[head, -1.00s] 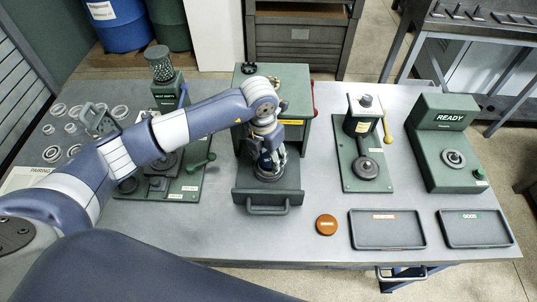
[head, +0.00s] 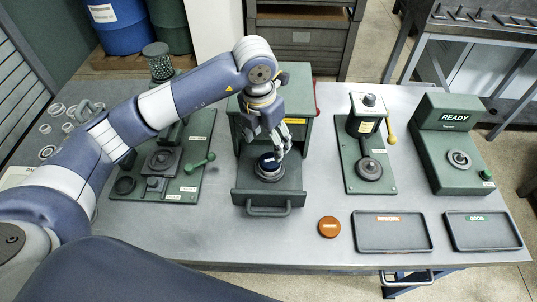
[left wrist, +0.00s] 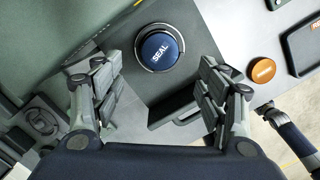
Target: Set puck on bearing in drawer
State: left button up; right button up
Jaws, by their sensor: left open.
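The blue puck marked SEAL (head: 269,162) sits on a round metal bearing (head: 268,175) in the pulled-out green drawer (head: 290,186). From above, the puck (left wrist: 160,53) looks flat and centred, with a thin bearing rim (left wrist: 141,38) around it. My left gripper (head: 265,143) is open and empty above the puck. In the left wrist view its fingers stand wide apart, clear of the puck on both sides.
An orange disc (head: 329,227) and two dark trays (head: 393,246) (head: 486,245) lie at the front right. A green stand with a yellow lever (head: 389,128) and the READY station (head: 455,140) stand to the right. A levered fixture (head: 190,165) is on the left.

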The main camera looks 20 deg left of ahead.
pick_arm(q)
jog(key=shift+s+a+r+b, duration=0.15)
jog(key=shift+r+b, duration=0.1)
jog(key=shift+r, duration=0.85)
jog(key=shift+s+r+b, duration=0.1)
jog(key=shift+r+b, duration=0.1)
jog(key=shift+r, duration=0.9)
